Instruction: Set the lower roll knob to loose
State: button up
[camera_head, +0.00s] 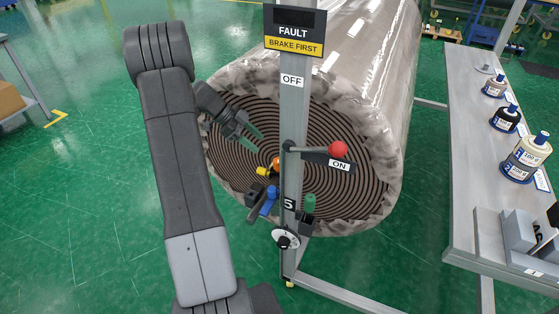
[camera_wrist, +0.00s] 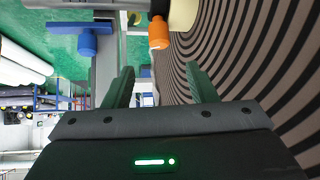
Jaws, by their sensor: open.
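A grey post (camera_head: 293,110) stands in front of the large wrapped roll (camera_head: 345,190). Low on the post is a round white dial with a black knob (camera_head: 284,241), below a "5" label (camera_head: 289,204). Its setting marks are too small to read. Coloured knobs sit just above it: blue (camera_head: 269,201), green (camera_head: 309,203), yellow (camera_head: 263,171) and orange (camera_head: 277,162). Which one is the lower roll knob is not legible. My gripper (camera_head: 252,138) is open and empty, left of the post.
A red-balled lever (camera_head: 338,149) sticks out right of the post by an ON label (camera_head: 340,166). A FAULT / BRAKE FIRST sign (camera_head: 295,32) tops the post. A grey bench (camera_head: 459,150) with several bottles stands right. Green floor (camera_head: 90,190) is clear at left.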

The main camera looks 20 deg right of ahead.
aim_at(277, 160)
jog(key=p+x, duration=0.2)
jog(key=x, duration=0.9)
jog(key=shift+s+d+f, duration=0.15)
jog(key=shift+f, duration=0.05)
jog(key=shift+c, duration=0.4)
jog(key=c, duration=0.9)
